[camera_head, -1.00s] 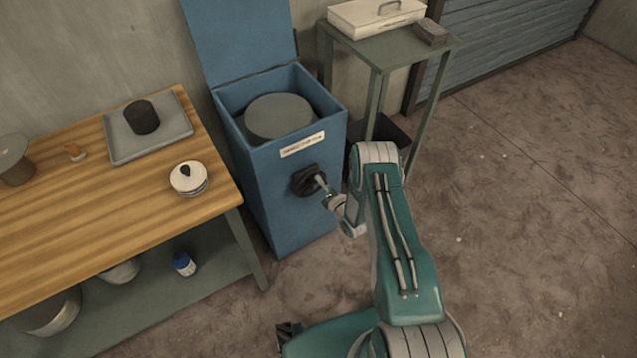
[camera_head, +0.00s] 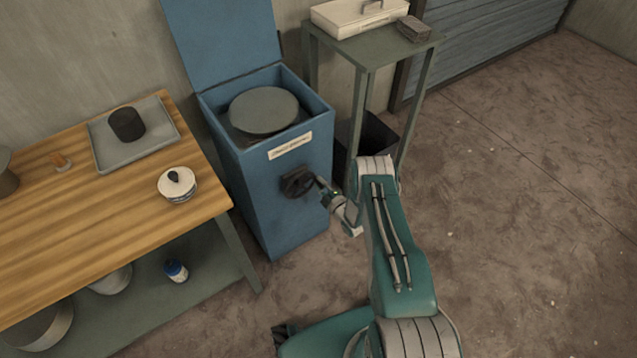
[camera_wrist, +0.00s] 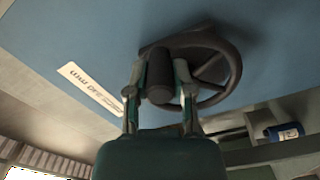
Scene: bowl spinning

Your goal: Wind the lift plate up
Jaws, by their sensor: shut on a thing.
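The blue cabinet (camera_head: 285,205) stands with its lid open, and the round grey lift plate (camera_head: 264,109) sits near the top of its opening. A dark handwheel (camera_head: 297,182) is on the cabinet's front, below a white label. In the wrist view the wheel (camera_wrist: 232,78) shows its spokes and rim, with a dark cylindrical handle (camera_wrist: 160,75) sticking out. My gripper (camera_wrist: 160,92) is shut on this handle, one finger on each side. In the head view my gripper (camera_head: 322,186) is at the wheel's right side, and its fingertips are too small to make out.
A wooden workbench (camera_head: 90,220) stands left of the cabinet, bearing a grey tray (camera_head: 105,155) with a black cylinder and a white lidded pot (camera_head: 177,184). A green side table (camera_head: 385,47) stands at the right rear. The floor to the right is clear.

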